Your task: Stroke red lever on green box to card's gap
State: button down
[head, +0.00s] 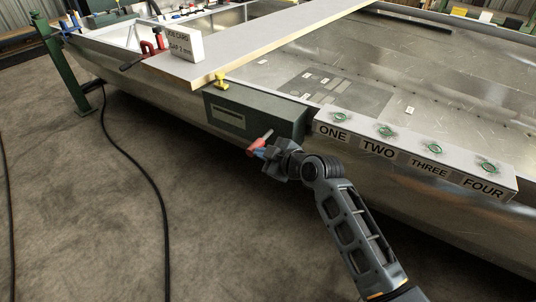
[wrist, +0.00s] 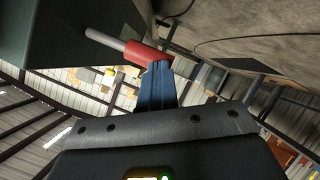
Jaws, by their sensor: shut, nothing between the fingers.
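The dark green box (head: 250,117) hangs on the side of the metal hull, with a slot-like strip on its front. The red lever (head: 254,146) sticks out low at the box's right end. In the wrist view its red grip (wrist: 148,52) sits on a grey rod, beside the dark box (wrist: 55,30). My gripper (head: 262,152) is shut and empty. Its blue fingertips (wrist: 157,68) are at the end of the red grip, touching or very close; I cannot tell which. The white card (head: 184,45) reads "JOB CARD" and "GAP" with a figure too small to read surely.
A pale plank (head: 240,58) spans the hull, carrying the card and a red clamp (head: 152,48). A yellow piece (head: 221,82) sits above the box. A white ledge (head: 410,158) marked ONE to FOUR holds green rings, right of the box. The floor in front is clear except for black cables (head: 145,180).

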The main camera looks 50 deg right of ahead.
jog(key=p+v, duration=0.1)
jog(key=v, duration=0.9)
dwell(0.6)
jog(key=s+a+f+m, duration=0.2)
jog(key=s+a+m, duration=0.1)
jog(key=s+a, duration=0.85)
jog(key=s+a+r+m+t+y, duration=0.1)
jog(key=s+a+r, duration=0.3)
jog(key=s, duration=0.3)
jog(key=s+a+r+m+t+y, duration=0.1)
jog(key=s+a+r, duration=0.2)
jog(key=s+r, duration=0.3)
notch_tip(320, 180, up, 18)
jog(key=s+a+p, duration=0.1)
jog(key=s+p, duration=0.1)
jog(key=p, duration=1.6)
jog(key=shift+s+a, duration=0.2)
jog(key=shift+s, duration=0.05)
